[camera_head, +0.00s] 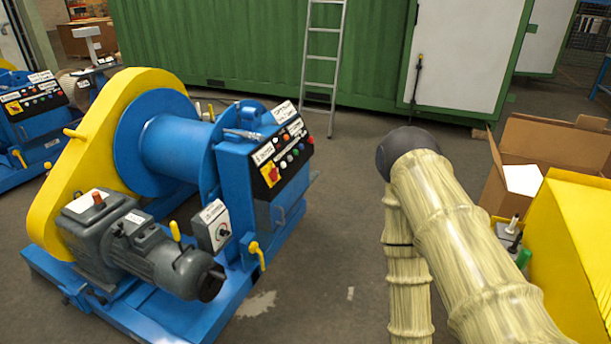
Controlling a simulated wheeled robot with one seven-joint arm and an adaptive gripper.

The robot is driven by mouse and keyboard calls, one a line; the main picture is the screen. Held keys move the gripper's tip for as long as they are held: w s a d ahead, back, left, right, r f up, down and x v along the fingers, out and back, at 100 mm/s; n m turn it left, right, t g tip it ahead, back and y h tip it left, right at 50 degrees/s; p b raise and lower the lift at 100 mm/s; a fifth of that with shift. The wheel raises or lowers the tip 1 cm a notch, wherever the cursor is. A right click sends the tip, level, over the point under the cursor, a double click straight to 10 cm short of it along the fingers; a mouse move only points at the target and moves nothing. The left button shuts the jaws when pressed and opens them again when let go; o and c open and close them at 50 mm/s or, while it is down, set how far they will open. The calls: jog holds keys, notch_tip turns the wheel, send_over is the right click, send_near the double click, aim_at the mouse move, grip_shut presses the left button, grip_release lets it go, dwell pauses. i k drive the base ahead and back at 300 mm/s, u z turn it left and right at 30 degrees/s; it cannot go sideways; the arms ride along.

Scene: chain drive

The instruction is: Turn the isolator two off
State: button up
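A blue winch-like machine (168,150) with a yellow guard stands left of centre. Its sloped black control panel (283,155) carries a red rotary switch on a yellow plate (270,174), coloured buttons and white labels. A grey box (211,226) with a small rotary knob (223,232) sits lower on the same machine. A second machine (35,115) at the far left has a similar red-on-yellow switch (14,107). The labels are too small to read, so I cannot tell which switch is isolator two, nor its position. My gripper is not in view; only my sleeved arm shows, right of the machine.
Yellow levers (257,254) and a grey motor (140,240) stick out at the machine's front. A ladder (322,65) leans on a green container (250,40) behind. Open cardboard boxes (545,145) and a yellow block (575,240) stand at right. Floor between machine and my arm is clear.

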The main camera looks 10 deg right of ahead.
aim_at(273, 174)
jog(key=u, duration=0.05)
jog(key=k, duration=0.45)
jog(key=z, duration=0.45)
jog(key=i, duration=1.6)
jog(key=u, duration=0.6)
